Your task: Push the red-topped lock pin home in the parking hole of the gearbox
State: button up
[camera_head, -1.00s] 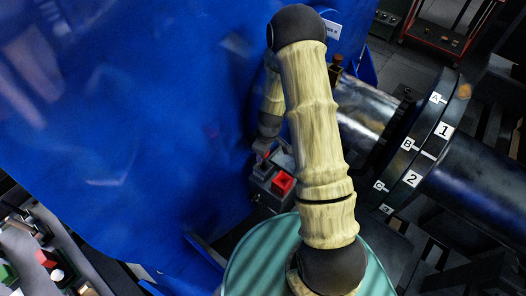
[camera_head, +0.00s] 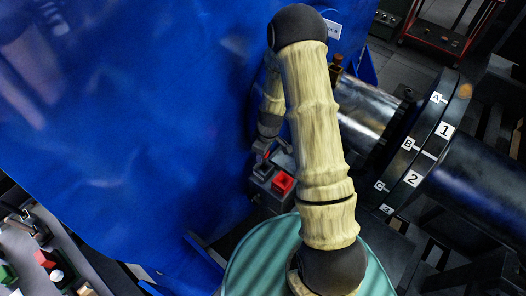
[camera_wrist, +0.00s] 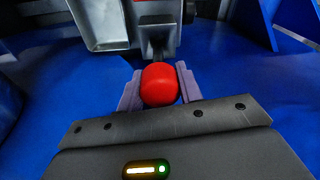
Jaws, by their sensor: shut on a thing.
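The red-topped lock pin shows its rounded red top (camera_wrist: 160,84) in the middle of the wrist view. My gripper (camera_wrist: 160,88) is shut on it, with one pale purple finger on each side. A dark metal part (camera_wrist: 157,40) lies just beyond the red top. In the head view my arm crosses the middle and its wrist end points down near a grey housing (camera_head: 262,190). The gripper's fingers cannot be made out there.
A red block (camera_head: 283,183) sits on the grey housing. A large blue panel (camera_head: 150,110) fills the left. A dark flanged shaft (camera_head: 425,150) with number and letter labels lies to the right. A grey metal bracket (camera_wrist: 100,25) stands at the wrist view's upper left.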

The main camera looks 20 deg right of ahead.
jog(key=shift+f+b, duration=2.5)
jog(key=shift+f, duration=0.55)
jog(key=o, duration=1.1)
jog(key=shift+o, duration=0.2)
notch_tip(320, 180, up, 17)
jog(key=s+d+b, duration=0.1)
jog(key=shift+s+d+r, duration=0.15)
jog(key=shift+s+d, duration=0.05)
jog(key=shift+d, duration=0.1)
jog(key=s+a, duration=0.7)
jog(key=a, duration=0.2)
jog(key=shift+a+b, duration=0.4)
